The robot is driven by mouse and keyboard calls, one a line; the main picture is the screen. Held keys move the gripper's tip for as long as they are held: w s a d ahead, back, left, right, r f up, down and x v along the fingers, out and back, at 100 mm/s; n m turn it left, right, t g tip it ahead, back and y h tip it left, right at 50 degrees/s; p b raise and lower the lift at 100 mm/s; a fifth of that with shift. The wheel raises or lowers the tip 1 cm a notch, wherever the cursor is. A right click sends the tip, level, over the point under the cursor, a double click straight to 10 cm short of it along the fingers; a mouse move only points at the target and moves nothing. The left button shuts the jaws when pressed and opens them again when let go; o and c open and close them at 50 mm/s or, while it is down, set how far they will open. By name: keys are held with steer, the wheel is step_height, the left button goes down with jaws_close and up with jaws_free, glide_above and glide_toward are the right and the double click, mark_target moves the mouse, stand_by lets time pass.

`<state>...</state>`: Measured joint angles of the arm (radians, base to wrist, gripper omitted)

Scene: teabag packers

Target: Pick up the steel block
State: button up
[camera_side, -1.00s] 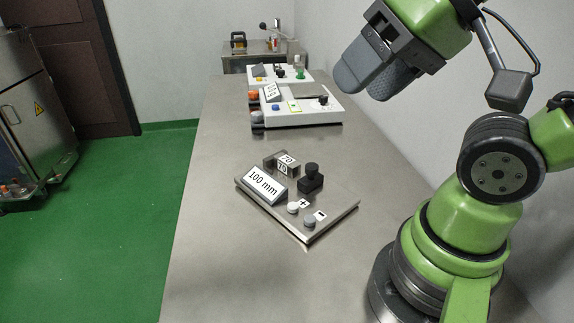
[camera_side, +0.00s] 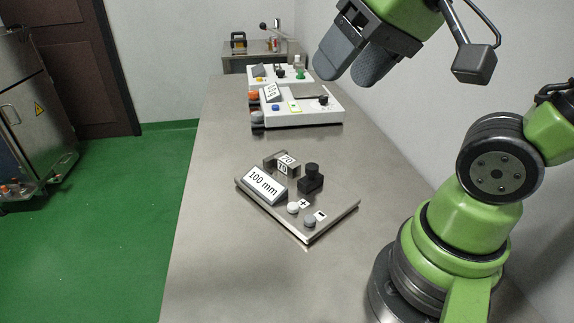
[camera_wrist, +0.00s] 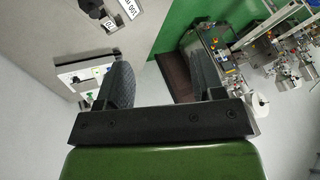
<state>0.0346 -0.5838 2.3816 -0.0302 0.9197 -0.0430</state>
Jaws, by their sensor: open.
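The steel block (camera_side: 276,163), marked 70, sits on the metal base plate (camera_side: 330,222) in the middle of the table in the side view, behind the 100 mm display. My gripper (camera_side: 347,70) is open and empty, high above the table and to the upper right of the block in the side view. Its two grey fingers are apart and also show in the wrist view (camera_wrist: 165,82). Nothing touches the block from my gripper.
Beside the block on the plate stand the 100 mm display (camera_side: 262,185), a black knob (camera_side: 311,179) and two round buttons. A white panel device (camera_side: 308,112) stands farther back. The near table surface (camera_side: 235,265) is clear. A wall runs along the right.

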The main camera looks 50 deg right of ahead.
steer(key=w+d+f+g+h, duration=0.15)
steer(key=w+d, duration=0.25)
steer(key=w, duration=0.5)
steer(key=n+g, duration=0.2)
steer(key=g, duration=0.3)
glide_above(287, 160)
step_height(287, 160, down, 21)
steer(key=shift+a+r, duration=0.1)
steer(key=shift+w+f, duration=0.1)
steer(key=shift+f, duration=2.9)
jaws_close()
